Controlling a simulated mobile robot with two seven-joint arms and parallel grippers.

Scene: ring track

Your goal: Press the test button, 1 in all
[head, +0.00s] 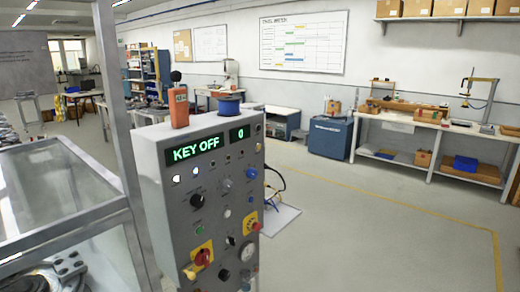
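A grey control cabinet (160,188) stands in the centre-left of the head view, its front turned to the right. Its green display (195,148) reads "KEY OFF", and a smaller display (240,133) reads "0". Below are a black knob (197,201), a blue knob (251,173), a small green button (199,231), a red switch on a yellow plate (202,257) and a red knob on yellow (252,225). The labels are too small to read, so I cannot tell which control is the test button. Neither of my grippers is in view.
An orange handheld device (179,107) and a blue spool (229,106) sit on the cabinet. A metal-framed enclosure (60,185) stands close on the left. The floor (385,235) to the right is open, up to a workbench (430,128).

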